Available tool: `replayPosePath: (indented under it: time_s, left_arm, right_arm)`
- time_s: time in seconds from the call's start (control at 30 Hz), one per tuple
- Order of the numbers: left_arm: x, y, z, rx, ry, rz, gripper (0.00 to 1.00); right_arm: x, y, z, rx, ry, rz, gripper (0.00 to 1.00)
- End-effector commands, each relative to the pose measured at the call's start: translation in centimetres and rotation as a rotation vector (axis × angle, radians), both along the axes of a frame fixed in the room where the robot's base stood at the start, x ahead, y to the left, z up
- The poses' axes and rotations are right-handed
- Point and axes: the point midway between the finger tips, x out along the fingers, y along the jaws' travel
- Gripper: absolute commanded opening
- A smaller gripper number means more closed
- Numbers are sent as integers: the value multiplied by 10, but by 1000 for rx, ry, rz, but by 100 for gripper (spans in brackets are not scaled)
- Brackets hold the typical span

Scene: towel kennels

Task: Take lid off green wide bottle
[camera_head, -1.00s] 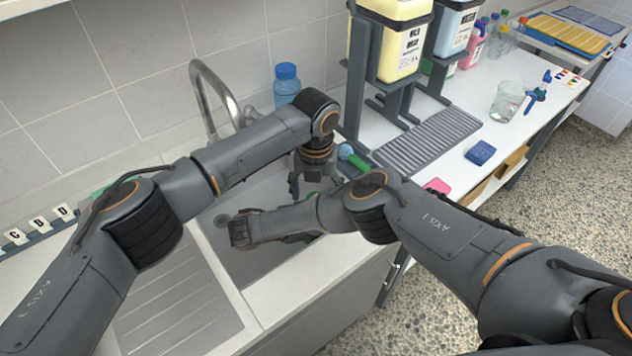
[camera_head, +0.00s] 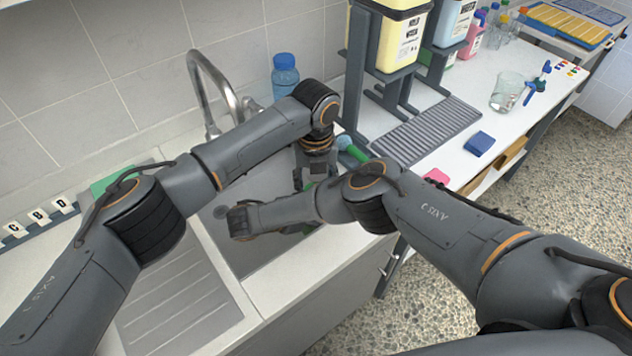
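My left gripper (camera_head: 304,182) points down over the sink, below its wrist; its fingertips are partly hidden by my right arm, so I cannot tell how far it is open. Small bits of green (camera_head: 308,229) show at the lower edge of my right forearm, in the sink area. They may belong to the green wide bottle, but its shape and lid are hidden. My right arm reaches left across the sink, in front of the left gripper. Its end (camera_head: 240,221) is over the sink, and its fingers cannot be made out.
A blue bottle (camera_head: 285,76) stands behind the sink, right of the tap (camera_head: 208,88). A green-handled item (camera_head: 352,150) lies right of the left gripper. A yellow container (camera_head: 402,38) stands on a rack. A blue block (camera_head: 479,143) and beaker (camera_head: 507,92) are on the right counter.

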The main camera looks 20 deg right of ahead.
Motion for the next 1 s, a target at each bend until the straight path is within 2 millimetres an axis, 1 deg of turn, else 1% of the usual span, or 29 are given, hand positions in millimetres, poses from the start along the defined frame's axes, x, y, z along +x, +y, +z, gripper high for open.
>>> replayPosePath:
  time_s: [0.03, 0.1, 0.2, 0.3, 0.57, 0.6, 0.67, 0.7, 1.0]
  left_arm:
    - [2, 6, -3, 13, 0, 89, 13]
    - [2, 7, -3, 14, -1, 196, 13]
    - [2, 8, -3, 18, -2, 304, 13]
    - [2, 9, -3, 19, -5, 349, 12]
    - [2, 10, -4, 22, -6, 351, 12]
    - [3, 10, -4, 22, -6, 351, 58]
    - [3, 10, -4, 22, -6, 351, 70]
    - [3, 9, -4, 21, -6, 351, 73]
    - [1, 6, -2, 12, -4, 344, 73]
  right_arm:
    - [0, -3, 1, -8, -3, -8, 0]
    - [0, -4, 1, -9, -3, -8, 0]
    - [0, -4, 2, -10, -3, -9, 0]
    - [1, -5, 2, -10, -3, -9, 0]
    - [1, -5, 2, -11, -5, -11, 0]
    - [1, -5, 2, -11, -5, -11, 0]
    - [1, -5, 2, -11, -5, -11, 0]
    - [1, -5, 2, -11, -6, -10, 0]
    - [0, -3, 1, -6, -3, -5, 0]
